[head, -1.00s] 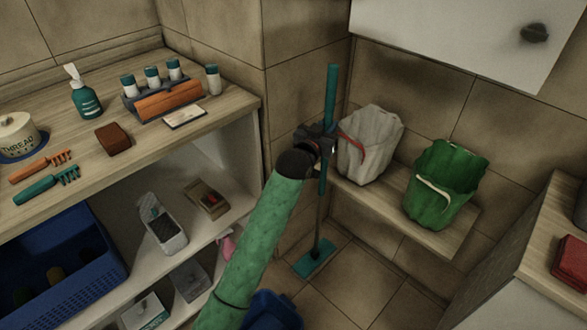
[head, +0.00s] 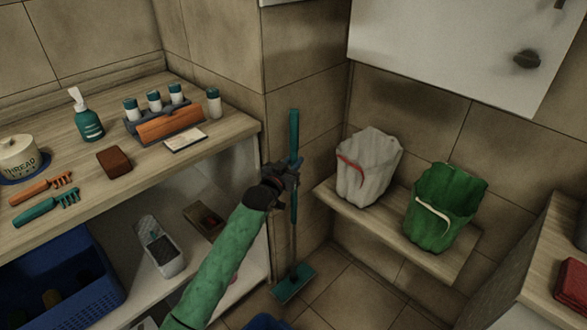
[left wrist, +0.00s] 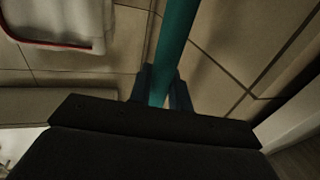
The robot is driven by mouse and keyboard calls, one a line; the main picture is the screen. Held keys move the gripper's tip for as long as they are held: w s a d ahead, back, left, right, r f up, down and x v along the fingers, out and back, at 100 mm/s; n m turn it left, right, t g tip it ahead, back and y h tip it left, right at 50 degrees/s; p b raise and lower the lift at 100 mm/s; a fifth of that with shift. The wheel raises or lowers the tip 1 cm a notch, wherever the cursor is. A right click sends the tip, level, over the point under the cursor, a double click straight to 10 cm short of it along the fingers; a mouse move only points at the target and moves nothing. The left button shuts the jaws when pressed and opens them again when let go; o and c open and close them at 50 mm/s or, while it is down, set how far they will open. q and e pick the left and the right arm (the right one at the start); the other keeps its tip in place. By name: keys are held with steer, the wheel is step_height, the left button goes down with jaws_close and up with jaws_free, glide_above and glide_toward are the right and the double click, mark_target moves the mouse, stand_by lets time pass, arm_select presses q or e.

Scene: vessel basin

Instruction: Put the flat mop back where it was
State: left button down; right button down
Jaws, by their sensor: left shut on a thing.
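The flat mop (head: 294,133) has a teal handle, a grey lower pole and a flat teal head (head: 294,283). It stands nearly upright by the tiled wall corner, beside the right end of the wooden counter. My left gripper (head: 290,172) is shut around the teal handle at mid-height. In the left wrist view the handle (left wrist: 174,45) runs up between the two fingers (left wrist: 160,85). The mop head is at floor level; I cannot tell whether it touches the floor. My right gripper is not in view.
The counter (head: 225,120) at left holds bottles, an orange-fronted caddy (head: 170,123) and hand rakes. A blue crate (head: 60,285) sits below. Tiled floor (head: 345,290) shows right of the mop.

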arm_select(q)
step_height(320, 180, down, 2)
steer(key=shift+f, duration=0.1)
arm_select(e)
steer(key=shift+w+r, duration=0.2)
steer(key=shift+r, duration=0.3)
arm_select(q)
steer(key=shift+f, duration=0.1)
steer(key=c, duration=1.7)
jaws_free()
steer(key=shift+f, duration=0.15)
steer(key=o, duration=0.4)
steer(key=shift+c, duration=0.2)
steer(key=shift+o, duration=0.2)
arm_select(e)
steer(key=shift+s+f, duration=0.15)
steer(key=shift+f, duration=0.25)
